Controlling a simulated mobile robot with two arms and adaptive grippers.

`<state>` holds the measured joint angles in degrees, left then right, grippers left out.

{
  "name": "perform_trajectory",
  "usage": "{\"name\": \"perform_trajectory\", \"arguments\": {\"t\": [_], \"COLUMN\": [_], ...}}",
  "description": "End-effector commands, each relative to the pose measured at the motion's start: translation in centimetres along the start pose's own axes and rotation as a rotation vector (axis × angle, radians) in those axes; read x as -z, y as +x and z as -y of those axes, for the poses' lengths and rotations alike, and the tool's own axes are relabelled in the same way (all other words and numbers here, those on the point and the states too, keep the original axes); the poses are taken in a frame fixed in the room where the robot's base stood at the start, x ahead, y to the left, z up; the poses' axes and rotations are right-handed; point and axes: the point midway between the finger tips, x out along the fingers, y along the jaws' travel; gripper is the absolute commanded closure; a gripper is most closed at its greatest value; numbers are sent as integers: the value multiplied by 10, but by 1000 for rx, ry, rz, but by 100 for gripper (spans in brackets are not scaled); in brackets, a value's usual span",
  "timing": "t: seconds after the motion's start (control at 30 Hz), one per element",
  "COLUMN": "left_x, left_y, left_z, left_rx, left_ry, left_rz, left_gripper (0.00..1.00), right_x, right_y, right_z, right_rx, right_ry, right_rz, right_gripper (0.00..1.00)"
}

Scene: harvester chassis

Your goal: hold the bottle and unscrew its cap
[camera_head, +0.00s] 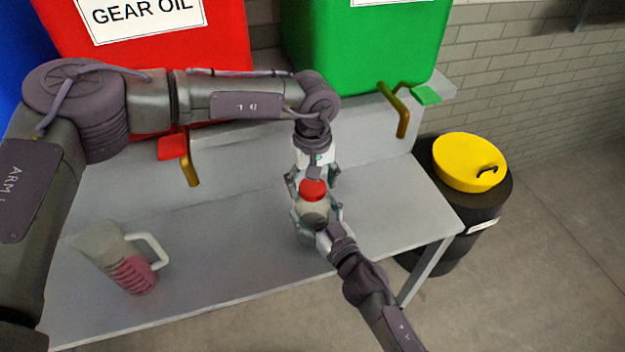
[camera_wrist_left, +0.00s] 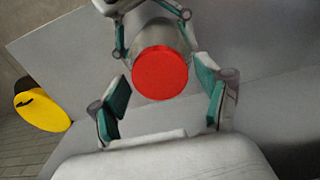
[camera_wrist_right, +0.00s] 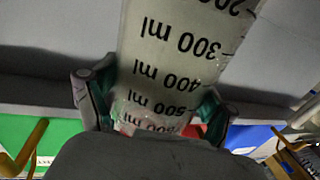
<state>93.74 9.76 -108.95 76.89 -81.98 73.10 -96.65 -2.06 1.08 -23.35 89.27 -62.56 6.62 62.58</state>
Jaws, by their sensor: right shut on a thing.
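The bottle (camera_head: 312,214) is translucent grey-white and stands upright above the bench, with a red cap (camera_head: 313,188) on top. The right wrist view shows its side (camera_wrist_right: 185,50) with black millilitre marks. My right gripper (camera_head: 320,224) is shut around the bottle's body from the front right. My left gripper (camera_head: 312,178) is over the cap, pointing down. In the left wrist view its two green-padded fingers (camera_wrist_left: 163,100) are spread wide, with the round cap (camera_wrist_left: 160,73) between and beyond them. They appear apart from the cap. The bottle's base is partly hidden.
A grey jug (camera_head: 118,258) with a pink lower part and a white handle is on the bench (camera_head: 220,250) at left. Red (camera_head: 225,60) and green (camera_head: 365,50) containers with taps stand behind. A black bin with a yellow lid (camera_head: 468,160) is at right.

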Motion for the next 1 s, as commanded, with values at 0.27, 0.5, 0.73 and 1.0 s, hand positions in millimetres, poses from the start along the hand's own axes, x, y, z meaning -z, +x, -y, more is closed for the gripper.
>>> {"name": "perform_trajectory", "arguments": {"t": [0.27,0.5,0.73,1.0], "left_x": [0,0,0,0], "left_y": [0,0,-1,-1], "left_z": [0,0,0,0], "left_rx": [0,-1,0,1], "left_ry": [0,-92,-582,-1225], "left_rz": [0,1,1,1], "left_gripper": [75,84,84,84], "right_x": [-1,-1,-1,-1], "right_y": [0,0,0,0], "right_z": [0,0,0,0], "right_rx": [-1,-1,-1,-1], "right_ry": [0,0,0,0], "right_rz": [2,2,2,2], "right_gripper": [100,100,100,100]}}
